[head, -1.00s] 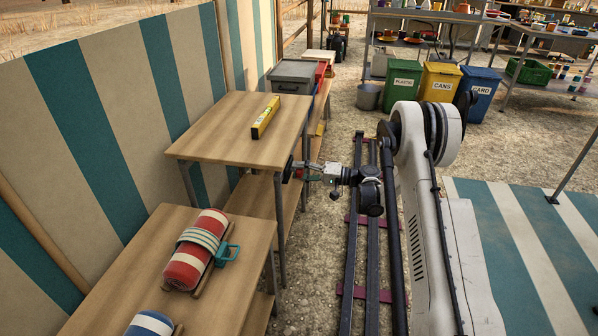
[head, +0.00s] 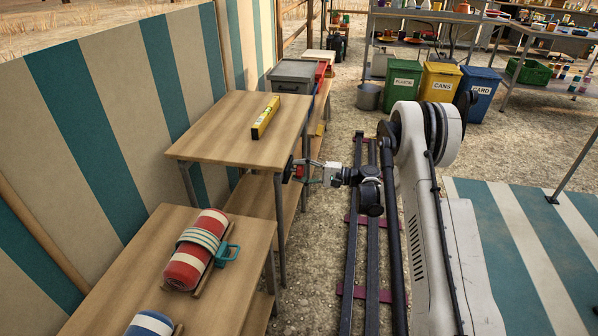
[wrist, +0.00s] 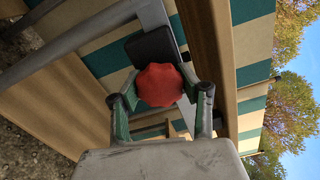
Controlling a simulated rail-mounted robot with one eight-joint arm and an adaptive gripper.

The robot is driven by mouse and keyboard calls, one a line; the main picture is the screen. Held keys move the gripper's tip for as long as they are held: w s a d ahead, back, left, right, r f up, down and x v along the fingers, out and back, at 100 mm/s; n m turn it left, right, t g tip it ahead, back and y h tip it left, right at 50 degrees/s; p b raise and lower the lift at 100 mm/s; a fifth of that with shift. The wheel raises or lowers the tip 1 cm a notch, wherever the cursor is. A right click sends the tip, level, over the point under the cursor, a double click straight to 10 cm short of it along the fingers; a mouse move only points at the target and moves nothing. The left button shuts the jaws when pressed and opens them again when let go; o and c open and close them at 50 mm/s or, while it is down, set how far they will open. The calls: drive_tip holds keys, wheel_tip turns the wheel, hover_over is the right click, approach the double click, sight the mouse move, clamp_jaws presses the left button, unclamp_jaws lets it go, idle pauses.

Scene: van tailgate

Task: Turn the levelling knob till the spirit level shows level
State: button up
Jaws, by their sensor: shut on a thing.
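The yellow spirit level (head: 265,117) lies on the wooden table top (head: 220,125); its bubble is too small to read. The levelling knob (wrist: 160,85) is red with a lobed rim and sits at the table's edge, in front of a dark plate (wrist: 152,46). In the head view the knob (head: 299,171) is small and partly covered by my gripper. My gripper (wrist: 160,95) has its two green-sided fingers on either side of the knob and is shut on it. In the head view my gripper (head: 306,171) reaches to the table's right side.
A second table (head: 120,285) in front holds a red-and-white striped roll (head: 185,268) with a teal buckle strap, and a blue roll (head: 150,324). A striped cloth wall (head: 90,110) stands close on the left. Grey and red boxes (head: 297,76) stand behind the table.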

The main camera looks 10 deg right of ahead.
drive_tip(key=o, duration=1.2)
drive_tip(key=shift+d, duration=0.1)
drive_tip(key=v, duration=1.2)
drive_tip(key=shift+s, duration=0.1)
drive_tip(key=shift+r, duration=0.1)
